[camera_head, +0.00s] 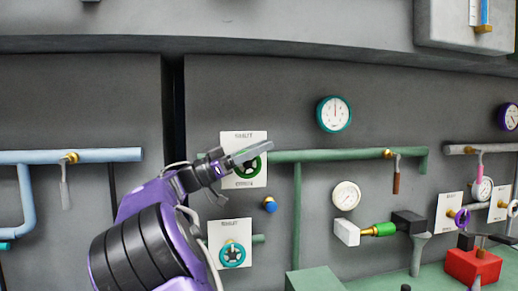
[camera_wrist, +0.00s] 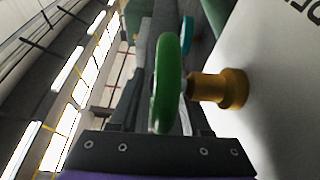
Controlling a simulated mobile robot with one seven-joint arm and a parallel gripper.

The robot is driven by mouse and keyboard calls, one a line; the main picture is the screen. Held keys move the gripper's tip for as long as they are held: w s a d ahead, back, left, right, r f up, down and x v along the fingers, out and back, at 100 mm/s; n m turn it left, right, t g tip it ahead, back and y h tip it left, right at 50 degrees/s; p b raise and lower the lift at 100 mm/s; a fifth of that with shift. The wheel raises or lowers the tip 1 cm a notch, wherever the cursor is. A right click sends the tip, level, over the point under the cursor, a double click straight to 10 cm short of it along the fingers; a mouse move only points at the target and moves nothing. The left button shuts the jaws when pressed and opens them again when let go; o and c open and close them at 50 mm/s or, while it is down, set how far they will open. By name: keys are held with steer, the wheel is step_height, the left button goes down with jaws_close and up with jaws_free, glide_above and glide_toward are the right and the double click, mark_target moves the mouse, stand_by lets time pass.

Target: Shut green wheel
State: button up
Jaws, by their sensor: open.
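The green wheel (camera_head: 241,171) is mounted on a white label plate (camera_head: 229,143) on the grey wall, centre left in the head view. My gripper (camera_head: 252,152) reaches across the plate from the lower left, and its fingers hide part of the wheel. In the wrist view the green wheel (camera_wrist: 168,75) stands edge-on just in front of my gripper's palm, with a brass stem (camera_wrist: 218,89) running right to the plate. My gripper is open, its fingers by the wheel. Whether they touch the rim cannot be told.
A teal wheel (camera_head: 232,255) sits on a plate below; a blue knob (camera_head: 270,205) is to the right. A green pipe (camera_head: 330,155) with a brown-handled lever (camera_head: 396,180) runs right. A light-blue pipe (camera_head: 110,156) lies left. A purple wheel (camera_head: 461,218) and red box (camera_head: 473,266) stand farther right.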

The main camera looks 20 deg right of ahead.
jaws_close()
steer(key=shift+y, duration=0.3)
step_height(320, 180, down, 7)
steer(key=d+t+y+p, duration=0.1)
steer(key=t+y+p, duration=0.2)
steer(key=y, duration=1.4)
steer(key=shift+r+t+p, duration=0.15)
steer(key=shift+t+p, duration=0.15)
steer(key=shift+p, duration=1.2)
steer(key=shift+s, duration=0.1)
